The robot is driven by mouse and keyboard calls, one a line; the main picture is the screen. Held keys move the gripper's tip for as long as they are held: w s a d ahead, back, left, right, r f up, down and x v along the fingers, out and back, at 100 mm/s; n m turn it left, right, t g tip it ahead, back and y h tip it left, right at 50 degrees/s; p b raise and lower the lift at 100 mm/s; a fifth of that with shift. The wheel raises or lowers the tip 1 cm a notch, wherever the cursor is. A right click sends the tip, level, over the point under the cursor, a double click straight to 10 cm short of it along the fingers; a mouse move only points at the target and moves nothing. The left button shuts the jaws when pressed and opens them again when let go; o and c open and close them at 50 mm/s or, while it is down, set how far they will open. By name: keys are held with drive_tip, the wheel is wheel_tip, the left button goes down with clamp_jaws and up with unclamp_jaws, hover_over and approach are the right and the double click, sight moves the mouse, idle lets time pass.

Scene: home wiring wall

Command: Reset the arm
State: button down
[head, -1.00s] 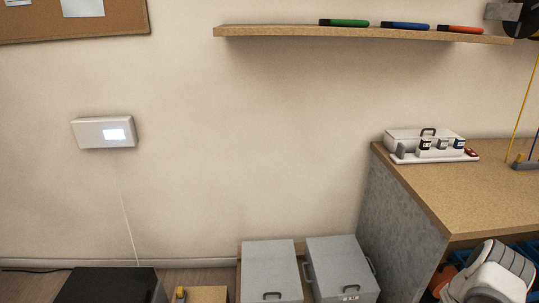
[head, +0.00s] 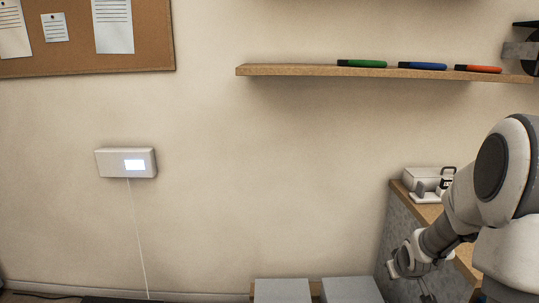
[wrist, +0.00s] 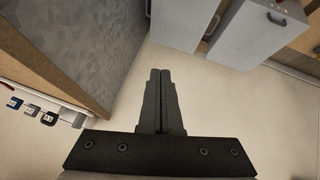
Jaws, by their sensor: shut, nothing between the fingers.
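My arm (head: 462,200) comes in at the right of the head view, in front of the workbench, bent with its lower end hanging down. The gripper's fingertips are hard to make out there. In the wrist view my gripper (wrist: 160,72) is shut, with its two dark fingers side by side and nothing between them. It points along the wall toward the grey boxes and touches nothing that I can see.
The workbench (head: 398,225) with a white switch unit (head: 425,182) is partly behind my arm. Two grey boxes (head: 282,291) (wrist: 258,32) stand low by the wall. A shelf (head: 300,70) holds green, blue and orange tools. A white wall panel (head: 125,163) hangs left. The middle wall is clear.

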drive_tip(key=s+a+r+m, duration=0.1)
drive_tip(key=s+a+r, duration=1.3)
drive_tip(key=s+r, duration=0.3)
drive_tip(key=s+a+y, duration=0.1)
drive_tip(key=s+a, duration=0.1)
drive_tip(key=s, duration=0.2)
drive_tip(key=s+a+r+g+y, duration=0.1)
drive_tip(key=s+a, duration=0.1)
drive_tip(key=s, duration=0.3)
drive_tip(key=shift+a+r, duration=0.25)
drive_tip(key=shift+a, duration=0.05)
